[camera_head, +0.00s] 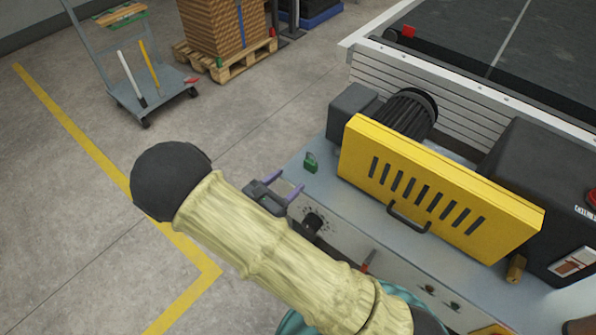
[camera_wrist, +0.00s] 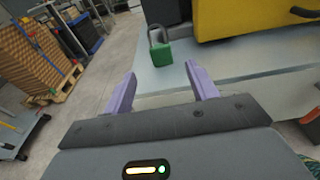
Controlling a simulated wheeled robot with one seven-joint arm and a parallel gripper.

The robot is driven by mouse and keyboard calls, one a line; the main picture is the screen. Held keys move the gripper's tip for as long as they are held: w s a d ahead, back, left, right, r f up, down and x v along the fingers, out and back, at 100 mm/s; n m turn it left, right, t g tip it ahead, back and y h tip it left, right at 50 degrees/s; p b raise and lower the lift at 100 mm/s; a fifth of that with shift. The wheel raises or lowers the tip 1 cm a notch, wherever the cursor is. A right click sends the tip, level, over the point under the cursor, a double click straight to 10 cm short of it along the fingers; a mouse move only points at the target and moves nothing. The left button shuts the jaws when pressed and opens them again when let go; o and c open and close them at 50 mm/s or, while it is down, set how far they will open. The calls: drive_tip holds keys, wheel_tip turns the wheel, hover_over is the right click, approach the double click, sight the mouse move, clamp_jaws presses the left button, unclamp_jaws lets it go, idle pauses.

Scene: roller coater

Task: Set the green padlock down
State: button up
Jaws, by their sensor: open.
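The green padlock (camera_head: 310,162) rests on the grey machine ledge (camera_head: 325,190), left of the yellow guard. In the wrist view the padlock (camera_wrist: 161,54) shows its green body and grey shackle, beyond the fingertips. My gripper (camera_head: 289,187) has purple fingers and is open and empty. In the wrist view my gripper (camera_wrist: 161,78) has its fingers spread apart, with the padlock ahead of the gap between them and clear of both fingers.
The yellow slotted guard (camera_head: 440,190) with a black handle stands right of the padlock. A black motor (camera_head: 408,112) is behind it. A brass padlock (camera_head: 515,268) hangs at the guard's right end. A trolley (camera_head: 150,95) and a pallet of boxes (camera_head: 225,62) stand on the floor beyond.

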drive_tip(key=v, duration=0.2)
drive_tip(key=shift+s+a+r, duration=0.1)
drive_tip(key=shift+s+a, duration=0.15)
drive_tip(key=shift+s, duration=0.05)
idle(0.5)
drive_tip(key=s+d+r+m+g+y, duration=0.1)
drive_tip(key=s+d+m+g, duration=0.2)
drive_tip(key=d+m+g, duration=0.4)
drive_tip(key=s+d+r+m+g, duration=0.1)
drive_tip(key=s+d+m+g, duration=0.2)
drive_tip(key=d+m+g, duration=0.45)
drive_tip(key=s+d+r+m+t+y, duration=0.2)
drive_tip(key=d+r+m+t+y, duration=0.2)
drive_tip(key=m, duration=1)
wheel_tip(320, 180, up, 4)
drive_tip(key=d+y, duration=0.2)
drive_tip(key=y, duration=0.3)
drive_tip(key=shift+s+d, duration=0.25)
drive_tip(key=shift+r, duration=0.15)
